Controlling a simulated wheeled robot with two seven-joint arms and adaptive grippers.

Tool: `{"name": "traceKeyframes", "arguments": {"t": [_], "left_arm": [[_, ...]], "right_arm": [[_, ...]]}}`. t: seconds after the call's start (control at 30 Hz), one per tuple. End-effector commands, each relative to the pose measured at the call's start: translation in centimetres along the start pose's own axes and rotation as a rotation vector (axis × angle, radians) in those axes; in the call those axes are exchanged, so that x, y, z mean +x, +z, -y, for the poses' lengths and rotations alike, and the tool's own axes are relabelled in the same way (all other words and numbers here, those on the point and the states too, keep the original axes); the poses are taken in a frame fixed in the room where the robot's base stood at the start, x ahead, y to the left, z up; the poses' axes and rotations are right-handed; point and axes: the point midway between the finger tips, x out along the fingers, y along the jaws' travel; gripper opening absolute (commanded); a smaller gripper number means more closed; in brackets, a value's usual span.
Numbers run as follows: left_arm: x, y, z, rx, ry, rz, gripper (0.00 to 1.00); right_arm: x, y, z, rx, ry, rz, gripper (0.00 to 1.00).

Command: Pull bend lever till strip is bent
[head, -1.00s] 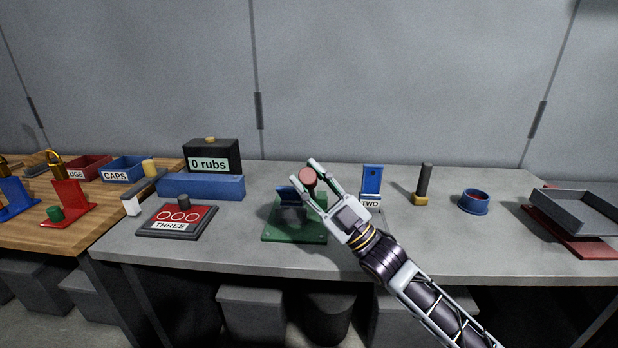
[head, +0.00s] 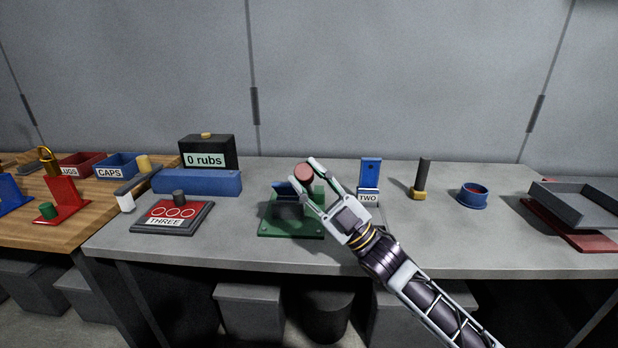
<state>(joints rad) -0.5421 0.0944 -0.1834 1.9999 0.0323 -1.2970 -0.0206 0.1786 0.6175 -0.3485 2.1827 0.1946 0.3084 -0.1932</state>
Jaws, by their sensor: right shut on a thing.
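The lever's shaft is mostly hidden behind the fingers. I cannot make out the strip or whether it is bent. My left gripper is not in view.
A blue stand marked TWO (head: 370,176) is close to the right of my gripper. A dark post (head: 423,174) and blue ring dish (head: 472,195) are further right. The THREE board (head: 149,222) and the "0 rubs" box (head: 222,147) are on the left.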

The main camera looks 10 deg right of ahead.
Motion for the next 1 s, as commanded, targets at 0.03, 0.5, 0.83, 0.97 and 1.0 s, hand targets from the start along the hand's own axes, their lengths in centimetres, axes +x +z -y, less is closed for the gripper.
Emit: {"name": "traceKeyframes", "arguments": {"t": [0.03, 0.5, 0.83, 0.97, 1.0], "left_arm": [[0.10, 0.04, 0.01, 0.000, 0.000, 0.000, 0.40], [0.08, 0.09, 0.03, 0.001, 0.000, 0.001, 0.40], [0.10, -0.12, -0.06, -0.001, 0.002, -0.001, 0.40], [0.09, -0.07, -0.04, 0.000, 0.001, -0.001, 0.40], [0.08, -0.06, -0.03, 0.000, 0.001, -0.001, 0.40]], "right_arm": [[-0.44, 0.36, 1.19, 0.004, -0.016, 0.009, 0.00], [-0.23, 0.17, 0.88, 0.008, -0.011, 0.005, 0.54], [-0.20, 0.11, 0.70, 0.008, -0.008, 0.004, 0.54], [-0.43, 0.11, 0.67, 0.007, -0.008, 0.004, 0.54], [-0.55, 0.11, 0.66, 0.007, -0.008, 0.004, 0.54]]}}
